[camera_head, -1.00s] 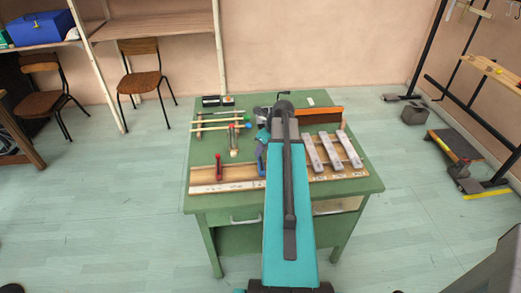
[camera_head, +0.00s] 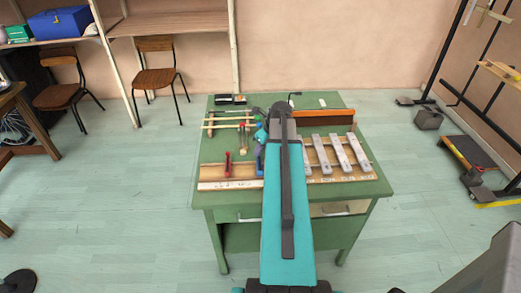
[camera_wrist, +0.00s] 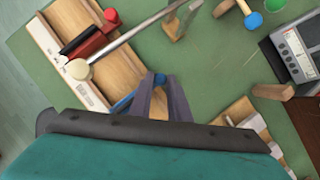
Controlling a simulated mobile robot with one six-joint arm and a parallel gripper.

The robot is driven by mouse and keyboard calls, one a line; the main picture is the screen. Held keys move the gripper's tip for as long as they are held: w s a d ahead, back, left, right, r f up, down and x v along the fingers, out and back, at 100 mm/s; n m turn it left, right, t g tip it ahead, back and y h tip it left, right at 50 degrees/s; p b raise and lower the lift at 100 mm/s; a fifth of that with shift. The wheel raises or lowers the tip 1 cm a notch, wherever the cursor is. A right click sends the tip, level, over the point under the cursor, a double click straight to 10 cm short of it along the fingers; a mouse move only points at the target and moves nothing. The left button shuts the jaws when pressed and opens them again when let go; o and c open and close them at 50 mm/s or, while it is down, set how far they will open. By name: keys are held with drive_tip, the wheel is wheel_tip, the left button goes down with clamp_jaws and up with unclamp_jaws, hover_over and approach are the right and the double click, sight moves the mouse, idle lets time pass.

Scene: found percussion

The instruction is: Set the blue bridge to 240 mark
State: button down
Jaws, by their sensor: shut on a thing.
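The blue bridge (camera_head: 259,160) stands on the wooden board (camera_head: 210,173), partly hidden by my arm in the head view. In the wrist view, bits of blue (camera_wrist: 123,104) show beside and between my gripper's fingers. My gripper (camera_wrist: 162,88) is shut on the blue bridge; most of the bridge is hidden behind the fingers. The red bridge (camera_head: 228,163) is to its left on the same board, also in the wrist view (camera_wrist: 88,44). A white marked strip (camera_head: 230,185) runs along the board's front edge; its numbers are too small to read.
Several grey metal bars (camera_head: 341,153) lie to the right of my arm. A mallet with a pale head (camera_wrist: 79,69) crosses above the board in the wrist view. Sticks (camera_head: 228,123) and a small device (camera_head: 230,99) lie at the back left of the green table (camera_head: 370,190).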

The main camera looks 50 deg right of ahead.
drive_tip(key=c, duration=1.7)
unclamp_jaws()
drive_tip(key=shift+s, duration=0.15)
drive_tip(key=shift+o, duration=0.2)
drive_tip(key=shift+d, duration=0.1)
drive_tip(key=shift+r, duration=0.15)
drive_tip(key=b+v, duration=0.2)
drive_tip(key=v, duration=1.1)
drive_tip(key=shift+r, duration=0.25)
drive_tip(key=shift+s, duration=0.1)
